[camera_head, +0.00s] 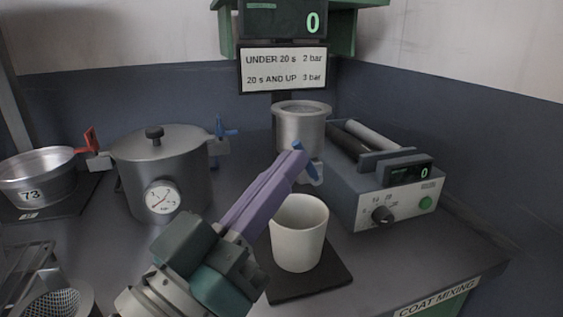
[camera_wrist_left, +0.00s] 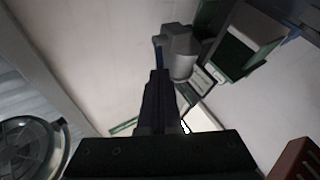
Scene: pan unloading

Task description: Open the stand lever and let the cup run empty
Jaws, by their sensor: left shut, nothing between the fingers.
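The grey metal cup (camera_head: 302,128) sits in the stand below the sign and also shows in the left wrist view (camera_wrist_left: 180,55). Its blue stand lever (camera_head: 309,174) is under the cup, partly hidden behind my fingers. My left gripper (camera_head: 297,156) is shut and empty, its purple fingertips right at the lever. I cannot tell whether they touch it. In the left wrist view the dark fingers (camera_wrist_left: 156,80) point toward the lever (camera_wrist_left: 157,45). A white beaker (camera_head: 299,240) stands below the cup on a dark pad (camera_head: 315,283). My right gripper is not in view.
A lidded pot (camera_head: 190,165) with a gauge stands left of the stand. A pan (camera_head: 38,180) marked 73 is at the far left. A control box (camera_head: 385,207) with a knob and green button is at right.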

